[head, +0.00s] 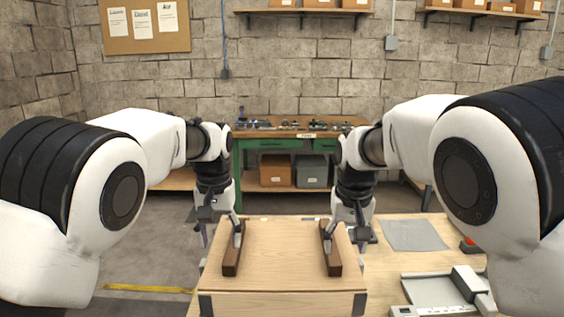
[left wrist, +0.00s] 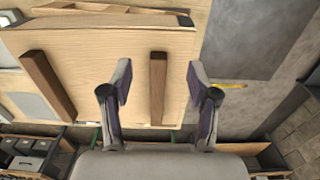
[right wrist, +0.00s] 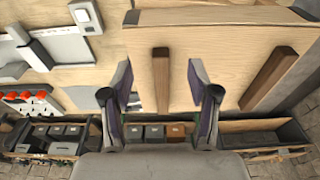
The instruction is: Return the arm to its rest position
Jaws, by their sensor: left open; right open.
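A pale wooden box (head: 285,250) with dark corner brackets stands on the workbench in front of me. Two dark wooden bars lie on its top, a left bar (head: 234,256) and a right bar (head: 331,256). My left gripper (head: 221,234) is open and empty at the far end of the left bar. In the left wrist view that bar (left wrist: 158,90) shows between the spread fingers, with a gap on each side. My right gripper (head: 345,238) is open and empty at the right bar. In the right wrist view that bar (right wrist: 161,82) shows between its fingers, not touching.
A grey mat (head: 413,235) and a grey tray fixture (head: 436,289) lie on the workbench to the right, with a red item (head: 468,244) near them. A green bench (head: 290,144) with parts stands by the back wall. Open floor lies left of the box.

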